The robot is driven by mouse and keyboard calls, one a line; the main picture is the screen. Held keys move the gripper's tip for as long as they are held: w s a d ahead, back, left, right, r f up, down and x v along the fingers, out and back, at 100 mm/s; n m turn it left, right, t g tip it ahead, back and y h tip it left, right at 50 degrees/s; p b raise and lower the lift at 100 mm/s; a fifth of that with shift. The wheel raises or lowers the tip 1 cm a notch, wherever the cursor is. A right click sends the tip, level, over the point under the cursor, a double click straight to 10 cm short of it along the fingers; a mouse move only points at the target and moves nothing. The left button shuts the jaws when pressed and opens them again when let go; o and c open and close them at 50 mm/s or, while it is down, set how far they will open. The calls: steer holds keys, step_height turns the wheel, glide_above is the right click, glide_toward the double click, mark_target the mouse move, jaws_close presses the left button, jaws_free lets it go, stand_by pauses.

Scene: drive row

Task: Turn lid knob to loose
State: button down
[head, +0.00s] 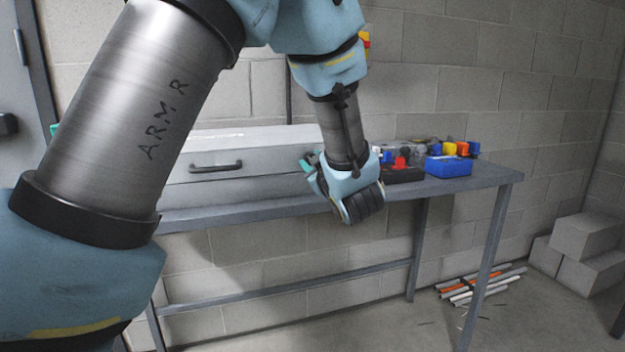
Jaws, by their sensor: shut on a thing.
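A long pale grey box (250,138) with a lid lies on the bench, with a dark bar handle (216,167) on its front. My arm reaches down from the top, and its wrist covers the box's right end. My gripper (309,164) shows only as a small dark and teal part at the left edge of the wrist, against the box. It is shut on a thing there. Its fingertips and what they hold are hidden behind the wrist. I cannot make out the lid knob, or how far it is turned.
The grey bench (455,183) stands against a block wall. To the right of my wrist are a black bin (403,175) and a blue bin (449,167) with coloured parts. Pipes (480,286) lie on the floor, and concrete blocks (588,238) stand at the right. The front floor is mostly clear.

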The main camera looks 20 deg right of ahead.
steer(key=n+b, duration=0.1)
steer(key=b, duration=0.1)
steer(key=n+b, duration=0.2)
steer(key=shift+f+n+b, duration=0.3)
steer(key=shift+b, duration=0.1)
steer(key=n+b, duration=0.2)
steer(key=b, duration=0.1)
steer(key=shift+r, duration=0.1)
steer(key=shift+r+n+b, duration=0.15)
steer(key=shift+n+b, duration=0.3)
steer(key=shift+n, duration=0.15)
steer(key=c, duration=0.5)
jaws_free()
steer(key=shift+c, duration=0.2)
